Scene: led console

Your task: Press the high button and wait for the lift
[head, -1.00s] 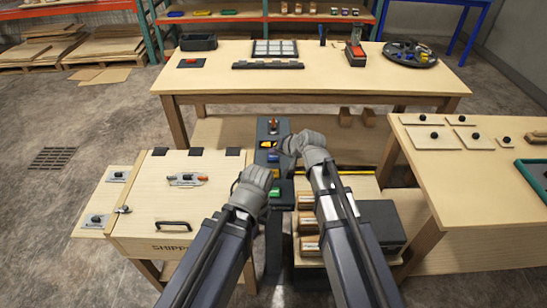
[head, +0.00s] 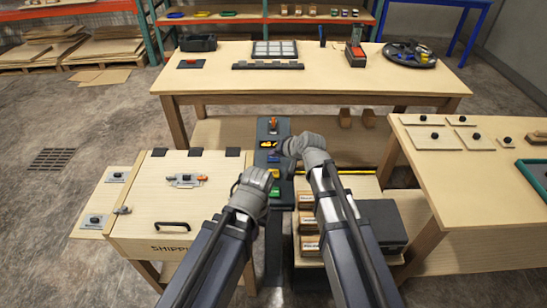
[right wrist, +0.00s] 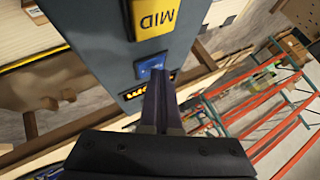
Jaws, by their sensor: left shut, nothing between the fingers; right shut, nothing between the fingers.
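The dark console (head: 284,126) stands upright in the middle of the head view, with an orange lever on top, an amber display (head: 267,143), and blue (head: 273,159), yellow (head: 274,172) and green (head: 274,191) buttons. The right wrist view shows the yellow button marked MID (right wrist: 155,16), the blue button (right wrist: 150,66) and part of the amber display (right wrist: 139,91). My right gripper (head: 283,148) is shut and empty, its tips by the display and blue button; contact cannot be told. The tips also show in the right wrist view (right wrist: 158,82). My left gripper (head: 262,174) is shut and empty, left of the yellow button.
A wooden chest (head: 140,222) with a black handle stands left of the console. Small labelled boxes (head: 307,222) and a dark box (head: 380,222) are to the right. A long workbench (head: 215,77) lies behind, and another table (head: 450,185) is at right.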

